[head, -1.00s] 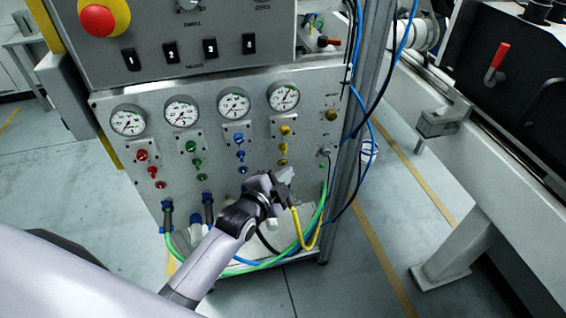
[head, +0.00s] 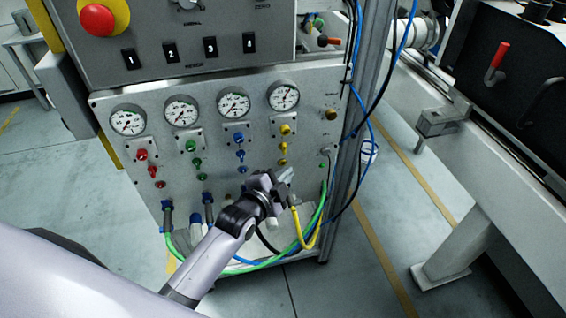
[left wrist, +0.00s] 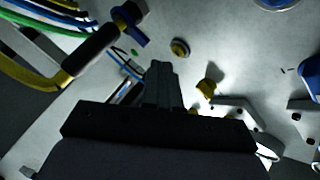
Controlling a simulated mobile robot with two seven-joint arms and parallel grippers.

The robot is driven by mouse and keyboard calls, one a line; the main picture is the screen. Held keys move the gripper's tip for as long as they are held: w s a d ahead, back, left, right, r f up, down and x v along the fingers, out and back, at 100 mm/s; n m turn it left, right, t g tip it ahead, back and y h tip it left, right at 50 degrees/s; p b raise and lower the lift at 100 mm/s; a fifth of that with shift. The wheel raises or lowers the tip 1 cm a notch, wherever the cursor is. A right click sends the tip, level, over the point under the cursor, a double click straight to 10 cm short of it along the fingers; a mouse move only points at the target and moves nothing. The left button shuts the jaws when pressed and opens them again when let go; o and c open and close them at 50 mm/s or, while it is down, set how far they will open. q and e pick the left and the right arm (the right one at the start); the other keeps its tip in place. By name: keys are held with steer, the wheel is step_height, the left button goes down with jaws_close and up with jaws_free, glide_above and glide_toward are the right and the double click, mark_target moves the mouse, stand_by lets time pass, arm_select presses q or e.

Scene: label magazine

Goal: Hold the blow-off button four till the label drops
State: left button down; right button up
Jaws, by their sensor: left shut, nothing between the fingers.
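The yellow column under the fourth gauge (head: 284,95) has a yellow knob (head: 286,130), a yellow lever (head: 283,147) and a small yellow button (head: 283,162) at the bottom. My left gripper (head: 288,173) is shut and empty, just below that button in the head view. In the left wrist view, the shut fingertips (left wrist: 162,68) point at the panel, with the round yellow button (left wrist: 180,47) slightly ahead and to their right. The fingers appear apart from it. The yellow lever (left wrist: 207,88) is farther right. No label is identifiable. My right gripper is not in view.
Red (head: 142,155), green (head: 191,146) and blue (head: 239,138) control columns stand left on the panel. A yellow hose (head: 297,228) and green hose (head: 318,212) hang close to the gripper. A metal post (head: 352,150) stands to the right.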

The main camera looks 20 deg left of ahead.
arm_select(q)
steer(key=shift+w+a, duration=0.1)
steer(key=shift+w, duration=0.05)
stand_by(0.5)
steer(key=shift+w+a, duration=0.15)
steer(key=shift+w, duration=0.1)
steer(key=shift+w+a, duration=0.25)
steer(key=shift+w, duration=0.05)
stand_by(2.0)
steer(key=shift+s+d+p, duration=0.5)
steer(key=shift+s+p, duration=0.05)
steer(key=shift+s, duration=0.15)
